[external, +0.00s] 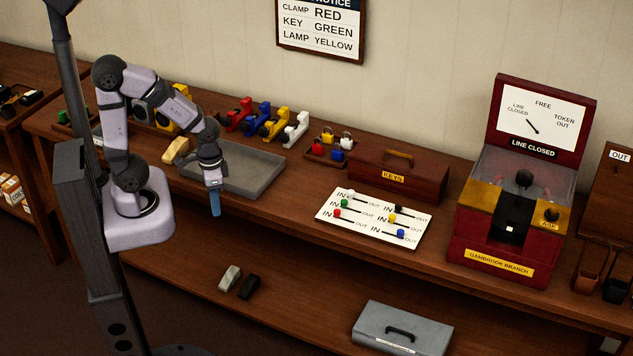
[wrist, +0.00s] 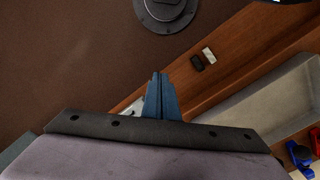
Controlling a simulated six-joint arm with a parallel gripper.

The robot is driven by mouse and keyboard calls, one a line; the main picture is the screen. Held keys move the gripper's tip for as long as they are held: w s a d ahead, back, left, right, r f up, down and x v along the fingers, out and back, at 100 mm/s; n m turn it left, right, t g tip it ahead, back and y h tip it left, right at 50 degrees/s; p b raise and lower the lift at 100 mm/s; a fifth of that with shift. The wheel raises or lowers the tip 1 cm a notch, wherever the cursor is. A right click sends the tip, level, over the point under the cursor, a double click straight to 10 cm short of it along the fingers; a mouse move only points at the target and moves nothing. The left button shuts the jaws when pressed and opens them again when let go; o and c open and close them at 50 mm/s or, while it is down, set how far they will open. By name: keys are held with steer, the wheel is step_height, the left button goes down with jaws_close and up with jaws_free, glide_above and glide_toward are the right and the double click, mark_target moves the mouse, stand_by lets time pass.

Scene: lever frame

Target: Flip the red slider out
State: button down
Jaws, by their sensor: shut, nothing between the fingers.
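The red slider (external: 337,213) is a small red knob on a white panel (external: 324,219) marked IN and OUT. It sits in the lower left row, between its IN and OUT labels and nearer the IN. My gripper (external: 215,204) points down near the front edge of the bench, well to the left of the panel and apart from it. Its blue fingers are together and empty; they also show in the wrist view (wrist: 160,92). The panel and red slider do not show in the wrist view.
Green, white, black, yellow and blue sliders share the panel. A grey tray (external: 272,181) lies behind my gripper. A red KEYS box (external: 437,183) stands behind the panel, and a red and yellow machine (external: 470,240) stands to its right. Bench between my gripper and the panel is clear.

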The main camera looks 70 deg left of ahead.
steer(key=s+d+r+m+g+p, duration=0.1)
steer(key=s+d+r+g+p, duration=0.15)
steer(key=d+p, duration=0.4)
steer(key=w+d+f+n+t+h, duration=0.3)
steer(key=w+d+n+t, duration=0.15)
steer(key=w+d, duration=0.35)
steer(key=w+a+r+n+t+y, duration=0.2)
steer(key=w+a+n, duration=0.2)
steer(key=w, duration=0.3)
steer(key=w+a+r+n+t+y, duration=0.2)
steer(key=w+a+r+n+t, duration=0.1)
steer(key=w, duration=0.4)
steer(key=shift+w+a+n+y, duration=0.3)
steer(key=shift+w+a+n, duration=0.05)
steer(key=shift+a+n, duration=0.35)
